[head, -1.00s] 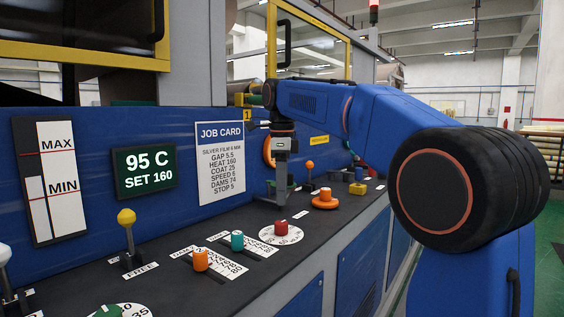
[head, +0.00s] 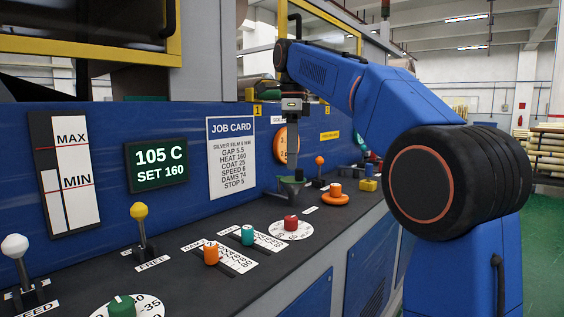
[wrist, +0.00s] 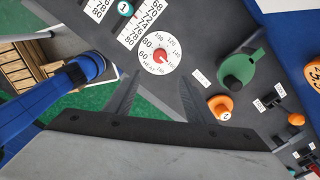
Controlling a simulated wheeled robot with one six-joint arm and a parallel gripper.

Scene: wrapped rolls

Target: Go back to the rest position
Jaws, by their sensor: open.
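My gripper (head: 292,160) is open and empty in the head view. It hangs pointing down above the far part of the dark console top (head: 240,283). In the wrist view its two dark fingers (wrist: 160,100) stand apart with nothing between them. The red heat knob (head: 291,222) on its white dial is in front of the gripper; it also shows in the wrist view (wrist: 160,56), beyond the fingertips. A green fitting (head: 291,189) is below the fingers in the head view, and to their right in the wrist view (wrist: 238,70).
An orange slider (head: 211,254), a teal slider (head: 247,235), a yellow-knobbed lever (head: 139,211) and a white-knobbed lever (head: 15,246) stand on the console. The display (head: 156,164) reads 105 C, SET 160. The job card (head: 231,165) is on the blue panel. Green floor (head: 543,240) is clear at right.

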